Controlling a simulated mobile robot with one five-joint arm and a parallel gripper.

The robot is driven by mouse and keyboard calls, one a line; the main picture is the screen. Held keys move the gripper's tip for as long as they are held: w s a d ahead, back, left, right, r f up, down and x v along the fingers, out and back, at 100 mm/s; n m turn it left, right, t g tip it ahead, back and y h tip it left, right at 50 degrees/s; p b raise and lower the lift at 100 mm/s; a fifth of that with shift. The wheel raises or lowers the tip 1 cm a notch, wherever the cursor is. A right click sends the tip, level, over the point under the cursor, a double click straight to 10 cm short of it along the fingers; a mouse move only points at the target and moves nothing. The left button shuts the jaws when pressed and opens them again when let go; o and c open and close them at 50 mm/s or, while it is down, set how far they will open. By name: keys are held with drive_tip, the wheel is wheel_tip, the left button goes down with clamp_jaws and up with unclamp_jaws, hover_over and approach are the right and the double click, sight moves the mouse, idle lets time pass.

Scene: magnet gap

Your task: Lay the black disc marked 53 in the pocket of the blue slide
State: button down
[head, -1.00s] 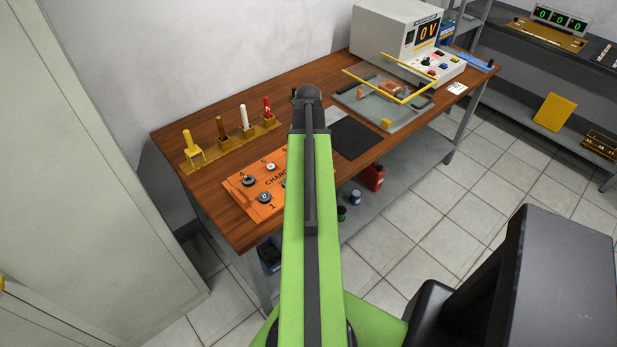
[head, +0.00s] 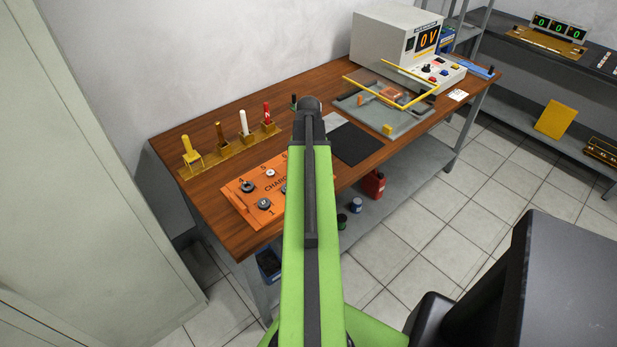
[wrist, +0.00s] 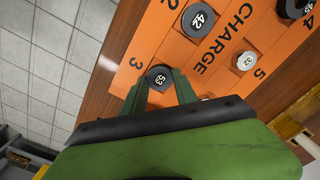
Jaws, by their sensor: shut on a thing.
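The black disc marked 53 (wrist: 158,77) shows in the wrist view, by the number 3 on the orange CHARGE board (wrist: 190,18). My gripper (wrist: 161,90) has its two green fingers on either side of the disc and is shut on it. I cannot tell whether the disc still touches the board. In the head view my green arm hides the disc and my gripper's fingers. A flat blue piece (head: 473,66), which looks like the slide, lies at the far right end of the bench. Its pocket cannot be made out.
Discs marked 42 (wrist: 197,19) and 32 (wrist: 246,60) sit on the board. A rack (head: 232,153) with several upright coloured tools stands behind it. A black mat (head: 355,143), a grey tray with yellow bars (head: 388,120) and a voltage unit (head: 385,42) lie to the right.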

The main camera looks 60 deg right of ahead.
drive_tip(key=shift+r+p, duration=2.55)
drive_tip(key=shift+r, duration=0.05)
drive_tip(key=shift+f, duration=0.1)
drive_tip(key=shift+s, duration=0.1)
